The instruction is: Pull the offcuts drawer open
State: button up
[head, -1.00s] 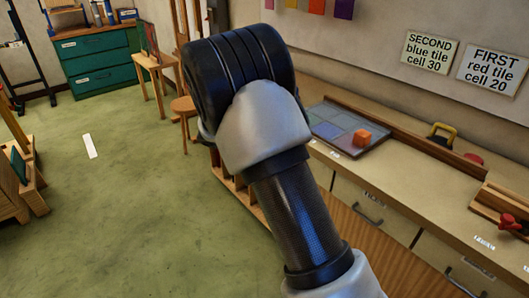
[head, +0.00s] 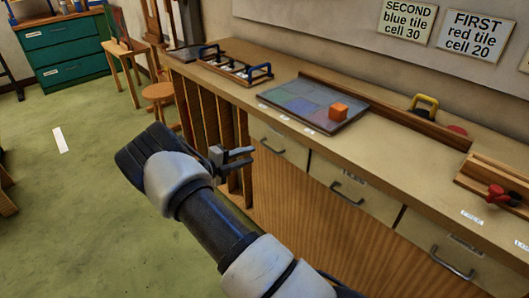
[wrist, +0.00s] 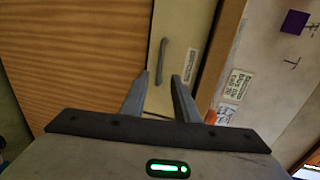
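Three pale drawer fronts sit under the bench top in the head view: a left drawer (head: 283,143), a middle drawer (head: 372,196) and a right drawer (head: 428,240). Each has a dark bar handle, and all look closed. My gripper (head: 250,156) is open and empty, just left of the left drawer's handle (head: 271,149). In the wrist view my gripper's fingers (wrist: 160,77) point at a drawer handle (wrist: 162,62), which lies beyond and between the tips, apparently not touched.
Open slots (head: 210,120) stand left of the drawers.

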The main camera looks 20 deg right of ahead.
aim_at(268, 148)
jog(key=b+x, duration=0.1)
jog(key=x, duration=0.8)
grip_shut()
